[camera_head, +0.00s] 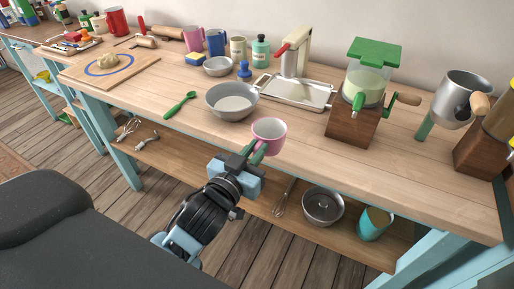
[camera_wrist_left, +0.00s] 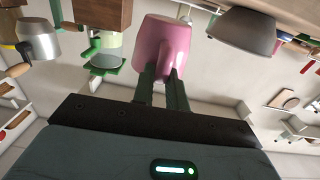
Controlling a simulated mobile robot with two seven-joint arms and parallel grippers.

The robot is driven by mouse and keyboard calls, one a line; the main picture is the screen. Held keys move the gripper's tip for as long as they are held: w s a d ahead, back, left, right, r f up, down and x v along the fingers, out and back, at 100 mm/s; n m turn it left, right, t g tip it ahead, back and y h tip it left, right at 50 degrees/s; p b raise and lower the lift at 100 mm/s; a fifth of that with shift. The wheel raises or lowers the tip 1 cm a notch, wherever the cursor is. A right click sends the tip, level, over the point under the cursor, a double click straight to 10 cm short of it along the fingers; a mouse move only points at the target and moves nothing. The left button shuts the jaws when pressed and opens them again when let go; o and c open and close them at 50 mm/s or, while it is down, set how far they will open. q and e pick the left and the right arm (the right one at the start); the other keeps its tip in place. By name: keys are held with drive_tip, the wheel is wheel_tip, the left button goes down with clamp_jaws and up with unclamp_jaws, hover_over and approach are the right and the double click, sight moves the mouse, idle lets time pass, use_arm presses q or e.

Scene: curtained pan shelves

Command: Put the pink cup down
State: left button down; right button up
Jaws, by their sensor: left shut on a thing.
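The pink cup (camera_head: 269,134) shows in the head view near the front edge of the table, with its open top up. My left gripper (camera_head: 257,157) is shut on it from the near side. In the left wrist view the pink cup (camera_wrist_left: 160,45) fills the space just beyond the green fingers of my left gripper (camera_wrist_left: 163,88), which close on its handle side. Whether the cup's base touches the wooden tabletop (camera_head: 190,118) cannot be told. My right gripper is not in view.
A grey bowl (camera_head: 232,101) stands just behind and left of the cup, with a green spoon (camera_head: 180,104) farther left. A metal tray (camera_head: 297,92) and a wooden-based grinder (camera_head: 352,124) stand to the right.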

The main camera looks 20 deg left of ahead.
use_arm(q)
drive_tip(key=s+a+f+y, duration=0.1)
drive_tip(key=s+f, duration=0.2)
drive_tip(key=s, duration=0.7)
drive_tip(key=shift+a+f+n, duration=0.2)
drive_tip(key=shift+f+n, duration=0.05)
drive_tip(key=shift+n, duration=0.15)
